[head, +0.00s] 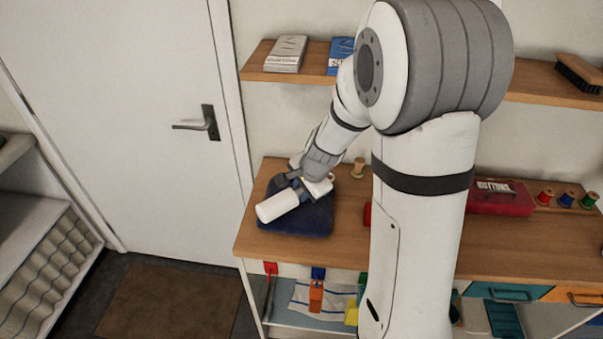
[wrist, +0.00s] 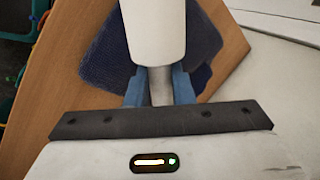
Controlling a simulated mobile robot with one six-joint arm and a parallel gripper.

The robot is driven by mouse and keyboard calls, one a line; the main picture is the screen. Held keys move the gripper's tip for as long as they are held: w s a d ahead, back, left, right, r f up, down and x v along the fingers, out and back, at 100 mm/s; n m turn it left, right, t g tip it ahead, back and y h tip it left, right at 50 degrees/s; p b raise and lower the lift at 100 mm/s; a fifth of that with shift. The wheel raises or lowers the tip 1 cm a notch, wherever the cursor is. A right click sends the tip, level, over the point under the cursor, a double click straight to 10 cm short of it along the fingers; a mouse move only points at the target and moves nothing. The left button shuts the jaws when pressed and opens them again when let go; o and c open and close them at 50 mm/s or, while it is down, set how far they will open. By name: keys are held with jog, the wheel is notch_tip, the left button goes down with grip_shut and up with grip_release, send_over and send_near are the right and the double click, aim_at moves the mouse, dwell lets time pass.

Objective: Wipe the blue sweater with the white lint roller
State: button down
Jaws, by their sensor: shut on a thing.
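The blue sweater (head: 310,219) lies folded on the left end of the wooden worktop in the head view. It also shows in the wrist view (wrist: 104,62), partly hidden behind the roller. The white lint roller (head: 278,206) is over the sweater, with its white cylinder pointing to the lower left. In the wrist view the roller (wrist: 153,30) extends up from between the fingers. My gripper (wrist: 159,88) is shut on the roller's handle; in the head view my gripper (head: 306,184) is above the sweater. I cannot tell whether the roller touches the cloth.
A red buttons box (head: 500,198) and several thread spools (head: 567,198) are at the right. A shelf (head: 310,79) with boxes is above the worktop (head: 520,240). My arm hides its middle.

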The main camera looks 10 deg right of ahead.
jog(key=shift+r+p, duration=1.2)
jog(key=shift+r, duration=0.55)
jog(key=shift+a, duration=0.1)
